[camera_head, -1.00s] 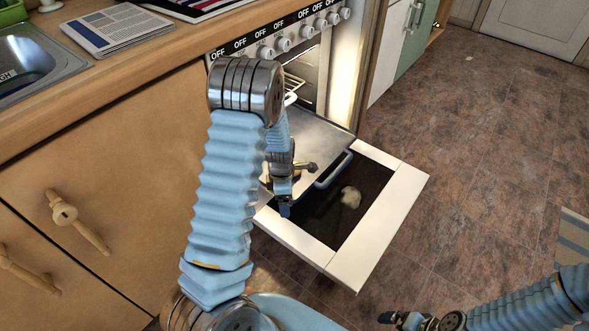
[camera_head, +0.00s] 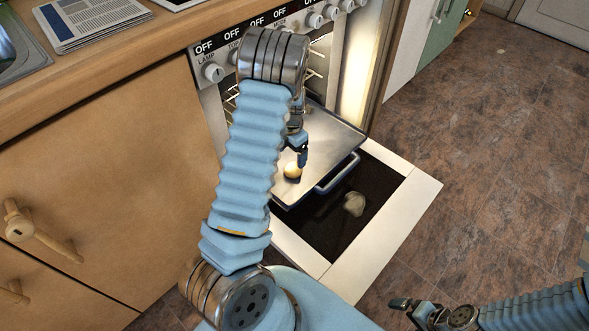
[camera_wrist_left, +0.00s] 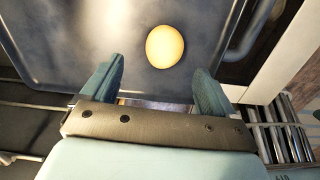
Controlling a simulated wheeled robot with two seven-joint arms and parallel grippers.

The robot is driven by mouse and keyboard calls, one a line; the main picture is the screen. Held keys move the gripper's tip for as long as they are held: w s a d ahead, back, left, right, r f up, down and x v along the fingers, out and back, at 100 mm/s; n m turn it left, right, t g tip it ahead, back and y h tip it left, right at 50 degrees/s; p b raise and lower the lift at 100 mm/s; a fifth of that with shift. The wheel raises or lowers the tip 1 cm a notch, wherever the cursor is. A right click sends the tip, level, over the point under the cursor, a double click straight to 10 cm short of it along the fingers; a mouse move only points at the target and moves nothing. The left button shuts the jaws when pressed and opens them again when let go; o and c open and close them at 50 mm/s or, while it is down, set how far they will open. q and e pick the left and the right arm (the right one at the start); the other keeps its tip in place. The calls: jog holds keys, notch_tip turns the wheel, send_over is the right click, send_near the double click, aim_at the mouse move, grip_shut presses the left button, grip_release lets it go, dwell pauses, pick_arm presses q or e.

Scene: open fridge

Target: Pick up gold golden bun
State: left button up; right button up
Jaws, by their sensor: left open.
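The golden bun (camera_head: 292,171) lies on a grey metal tray (camera_head: 330,133) that sticks out of the open oven. In the left wrist view the bun (camera_wrist_left: 165,46) is round and golden, on the bare tray, just beyond the fingertips and nearer the right finger. My left gripper (camera_wrist_left: 157,75) is open and empty, its two blue fingers apart. In the head view my left gripper (camera_head: 299,152) is over the tray close beside the bun, partly hidden by my arm. My right gripper (camera_head: 402,305) is low at the bottom right, away from the oven; its jaw opening is unclear.
The open oven door (camera_head: 396,212) lies flat below the tray, with a pale lump (camera_head: 354,203) on its dark glass. The tray has a raised rim and a front handle (camera_head: 338,173). Wooden cabinets stand left; the floor at right is clear.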

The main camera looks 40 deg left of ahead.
aim_at(293, 165)
pick_arm(q)
jog(key=f, duration=0.7)
jog(key=shift+d, duration=0.35)
jog(key=c, duration=1.1)
jog(key=shift+c, duration=0.2)
jog(key=shift+w, duration=0.1)
jog(key=shift+r, duration=0.55)
notch_tip(293, 165, up, 3)
jog(key=shift+w+d+f, duration=0.1)
jog(key=shift+w+f, duration=0.05)
jog(key=shift+f, duration=0.05)
jog(key=w+d+r, duration=0.9)
jog(key=w, duration=0.1)
jog(key=shift+r, duration=0.2)
